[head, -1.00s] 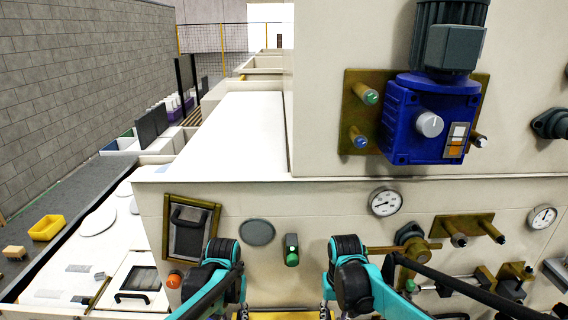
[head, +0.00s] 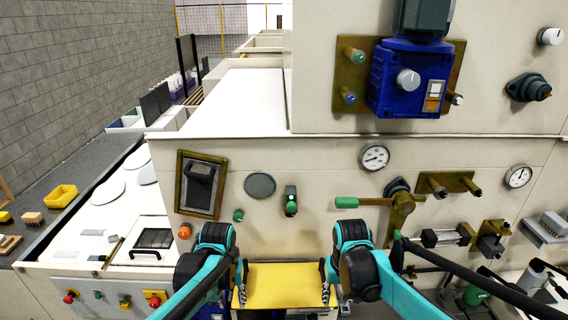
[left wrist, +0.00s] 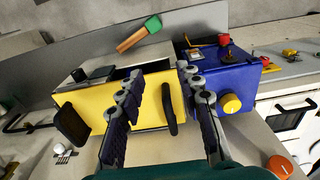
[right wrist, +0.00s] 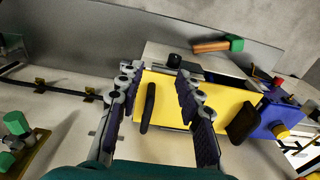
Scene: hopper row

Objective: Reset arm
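My left gripper (head: 240,284) is low in the head view, at the left end of a yellow box (head: 284,286). In the left wrist view its two fingers (left wrist: 160,105) are spread apart, with the yellow box face (left wrist: 149,104) and a dark handle (left wrist: 169,108) between and beyond them. My right gripper (head: 326,282) is at the box's right end. In the right wrist view its fingers (right wrist: 156,98) are spread too, with a dark handle (right wrist: 149,108) between them. I cannot tell whether either touches the box. A brass lever (head: 375,201) with a green grip (head: 347,202) is on the panel.
The panel carries gauges (head: 374,157), a green button unit (head: 291,201) and an orange knob (head: 185,231). A blue gearbox (head: 404,83) is above. A blue box (left wrist: 222,82) stands beside the yellow one. A yellow bin (head: 60,196) is at far left.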

